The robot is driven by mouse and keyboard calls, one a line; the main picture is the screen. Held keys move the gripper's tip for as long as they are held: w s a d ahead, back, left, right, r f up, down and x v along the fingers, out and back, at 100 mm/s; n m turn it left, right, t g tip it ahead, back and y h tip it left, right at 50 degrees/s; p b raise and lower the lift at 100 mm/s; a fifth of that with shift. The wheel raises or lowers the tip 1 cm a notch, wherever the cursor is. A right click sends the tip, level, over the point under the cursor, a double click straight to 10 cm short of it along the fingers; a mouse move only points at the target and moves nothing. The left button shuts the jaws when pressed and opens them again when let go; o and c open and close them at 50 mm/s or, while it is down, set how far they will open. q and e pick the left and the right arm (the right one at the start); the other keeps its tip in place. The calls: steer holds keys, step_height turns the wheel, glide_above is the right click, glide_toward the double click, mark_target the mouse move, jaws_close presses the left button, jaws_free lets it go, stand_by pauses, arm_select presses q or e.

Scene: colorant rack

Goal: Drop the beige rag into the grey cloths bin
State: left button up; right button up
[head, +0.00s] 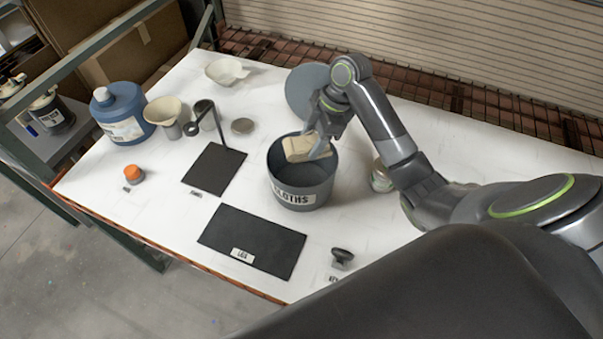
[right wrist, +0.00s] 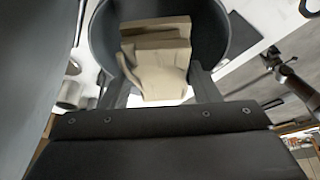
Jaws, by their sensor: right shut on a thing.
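The beige rag (head: 305,148) is a folded cloth held by my right gripper (head: 322,148) over the open mouth of the grey cloths bin (head: 303,197). The bin is a round tub with a "CLOTHS" label on its front. In the right wrist view the rag (right wrist: 158,60) sits between the two fingers of the gripper (right wrist: 160,88), with the bin's dark round wall (right wrist: 212,30) behind it. I cannot tell whether the rag touches the bin. My left gripper is not in view.
A round grey disc (head: 305,90) lies behind the bin. A metal can (head: 381,177) stands right of it, partly behind my arm. Dark mats (head: 252,240) lie in front and left.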

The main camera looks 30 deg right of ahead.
steer(key=shift+w+f, duration=0.2)
steer(key=shift+f, duration=0.6)
steer(key=shift+w+f, duration=0.2)
steer(key=shift+f, duration=0.55)
steer(key=shift+s, duration=0.1)
steer(key=o, duration=1)
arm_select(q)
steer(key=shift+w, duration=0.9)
arm_select(e)
steer(key=shift+o, duration=0.2)
steer(key=b+v, duration=0.2)
steer(key=v, duration=0.7)
steer(key=shift+d+f+b, duration=0.1)
steer(key=shift+b, duration=0.2)
arm_select(q)
steer(key=p, duration=0.2)
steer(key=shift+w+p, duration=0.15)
steer(key=shift+p, duration=0.15)
arm_select(e)
steer(key=v, duration=0.8)
steer(key=shift+r, duration=0.35)
